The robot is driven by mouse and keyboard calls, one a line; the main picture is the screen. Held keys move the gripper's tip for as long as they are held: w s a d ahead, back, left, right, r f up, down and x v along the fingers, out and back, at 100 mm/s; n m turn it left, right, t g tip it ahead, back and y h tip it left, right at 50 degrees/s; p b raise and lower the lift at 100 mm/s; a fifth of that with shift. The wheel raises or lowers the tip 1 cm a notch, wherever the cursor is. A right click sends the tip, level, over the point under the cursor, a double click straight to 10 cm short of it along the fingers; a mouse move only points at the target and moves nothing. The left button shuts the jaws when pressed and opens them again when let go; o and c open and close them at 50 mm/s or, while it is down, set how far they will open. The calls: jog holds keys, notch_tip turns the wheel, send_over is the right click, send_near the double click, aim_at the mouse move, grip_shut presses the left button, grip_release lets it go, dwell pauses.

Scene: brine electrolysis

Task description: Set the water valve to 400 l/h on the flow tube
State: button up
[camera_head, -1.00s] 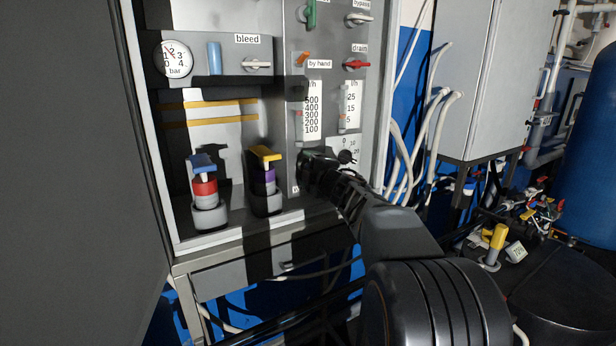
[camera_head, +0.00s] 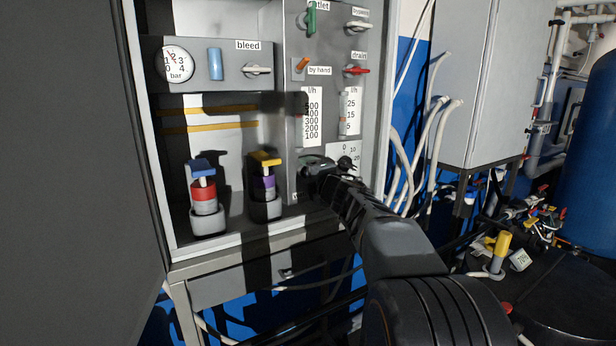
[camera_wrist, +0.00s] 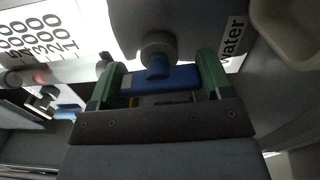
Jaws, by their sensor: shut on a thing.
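The water valve shows in the wrist view as a blue bar handle (camera_wrist: 180,80) on a round grey stem, beside a "water" label (camera_wrist: 232,38). My gripper (camera_wrist: 160,78) has its green fingers on either side of the handle and is shut on it. In the head view my gripper (camera_head: 318,166) is at the panel, just below the flow tube (camera_head: 312,118), whose scale reads 100 to 500 l/h. It hides the valve there. The tube also shows in the wrist view (camera_wrist: 60,72). The float's exact reading is too small to tell.
A second, smaller flow tube (camera_head: 349,112) stands to the right, with a black knob (camera_head: 345,163) below it, close to my gripper. White hoses (camera_head: 405,160) hang right of the cabinet.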

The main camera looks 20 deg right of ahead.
jog(key=o, duration=0.9)
jog(key=s, duration=0.4)
jog(key=s+d, duration=0.1)
jog(key=s, duration=0.8)
jog(key=shift+s+d+b, duration=0.3)
jog(key=shift+s+b, duration=0.05)
jog(key=shift+b, duration=0.05)
